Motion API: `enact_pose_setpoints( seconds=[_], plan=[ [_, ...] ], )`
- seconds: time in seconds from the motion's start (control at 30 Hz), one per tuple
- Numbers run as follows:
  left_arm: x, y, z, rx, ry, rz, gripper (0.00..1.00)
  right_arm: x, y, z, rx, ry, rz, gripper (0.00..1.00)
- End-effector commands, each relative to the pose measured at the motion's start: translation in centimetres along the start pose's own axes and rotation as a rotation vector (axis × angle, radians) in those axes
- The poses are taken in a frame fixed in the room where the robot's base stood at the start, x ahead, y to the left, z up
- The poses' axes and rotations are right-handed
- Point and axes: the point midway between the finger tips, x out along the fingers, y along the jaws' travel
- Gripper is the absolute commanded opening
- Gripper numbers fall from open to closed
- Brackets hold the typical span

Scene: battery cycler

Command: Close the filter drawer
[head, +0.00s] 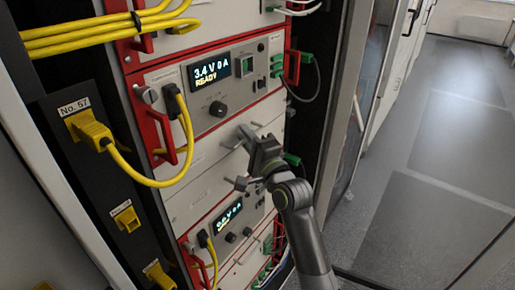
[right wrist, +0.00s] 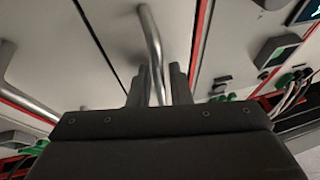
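A blank pale panel (head: 205,165) between two instrument units appears to be the filter drawer's front in the head view. How far it stands out is unclear. My right gripper (head: 246,160) is at the panel's right part. In the right wrist view, a bent silver handle bar (right wrist: 153,40) runs down between the two dark fingers of this gripper (right wrist: 160,85). The fingers are close on either side of the bar; whether they press on it is unclear. My left gripper is in neither view.
An upper unit with a lit display (head: 209,73) and a lower unit (head: 228,217) sit in the rack. A yellow cable (head: 150,181) loops down at the left. A rack post (head: 340,95) stands close right of my right arm. Open floor (head: 440,190) lies beyond.

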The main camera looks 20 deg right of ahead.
Motion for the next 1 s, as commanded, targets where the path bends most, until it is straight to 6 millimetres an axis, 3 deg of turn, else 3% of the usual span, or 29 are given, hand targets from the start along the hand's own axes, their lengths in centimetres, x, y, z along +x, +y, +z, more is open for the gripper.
enact_pose_setpoints(
  seconds=[0.17,0.8,1.0],
  plan=[
    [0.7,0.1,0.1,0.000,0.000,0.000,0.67,-1.8,0.3,-0.1,0.001,0.001,0.000,0.18],
    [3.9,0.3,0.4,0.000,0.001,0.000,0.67,-14.3,0.2,-0.1,-0.001,0.002,-0.001,0.18],
    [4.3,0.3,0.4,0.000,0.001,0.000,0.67,-16.8,0.1,-0.1,-0.001,0.001,-0.003,0.18]
  ],
)
